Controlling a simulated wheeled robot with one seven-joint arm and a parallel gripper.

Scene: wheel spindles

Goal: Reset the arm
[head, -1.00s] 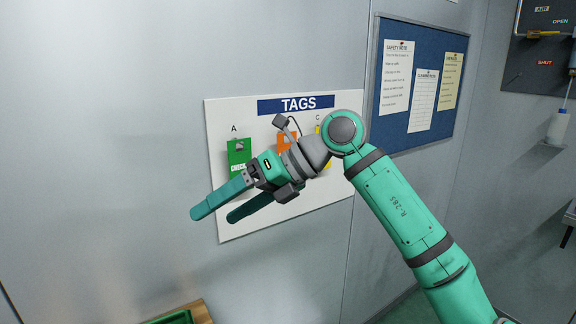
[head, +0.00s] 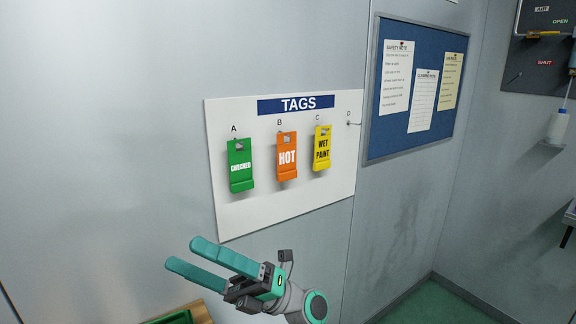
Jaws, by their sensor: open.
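My gripper (head: 205,262) is low in the head view, below the tag board and apart from it. Its two teal fingers point left and stand apart, with nothing between them. Most of my arm is out of the frame; only the wrist part shows at the bottom. The white TAGS board (head: 285,205) hangs on the wall. A green CHECKED tag (head: 240,166) hangs under A, an orange HOT tag (head: 287,157) under B and a yellow WET PAINT tag (head: 322,149) under C. The hook under D (head: 353,123) is bare.
A blue notice board (head: 395,138) with papers is on the wall to the right. A bottle (head: 557,126) stands on a small shelf below a dark panel (head: 535,65). A green tray (head: 178,317) shows at the bottom edge. The floor at right looks clear.

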